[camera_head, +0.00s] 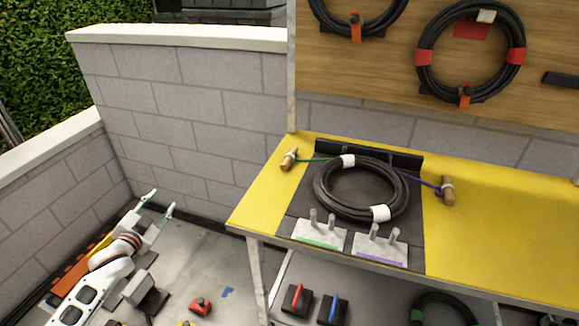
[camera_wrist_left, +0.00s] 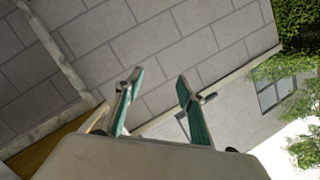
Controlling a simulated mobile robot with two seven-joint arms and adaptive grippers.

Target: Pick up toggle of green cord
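The green cord (camera_head: 314,159) runs along the back left of the yellow table to a wooden toggle (camera_head: 289,159), which lies near the table's left edge. A black coiled cable (camera_head: 322,187) with white bands lies beside it on a dark mat. My left gripper (camera_head: 160,202) is open and empty, left of the table and apart from the toggle. In the left wrist view its two teal-lined fingers (camera_wrist_left: 155,92) stand apart with nothing between them. My right gripper is not in view.
A purple cord with another wooden toggle (camera_head: 448,190) lies right of the coil. Two metal plates with pegs (camera_head: 319,236) stand in front. The yellow table (camera_head: 500,235) is bare at right. A grey block wall (camera_head: 200,100) stands behind; coiled cables hang on a wooden board (camera_head: 400,50).

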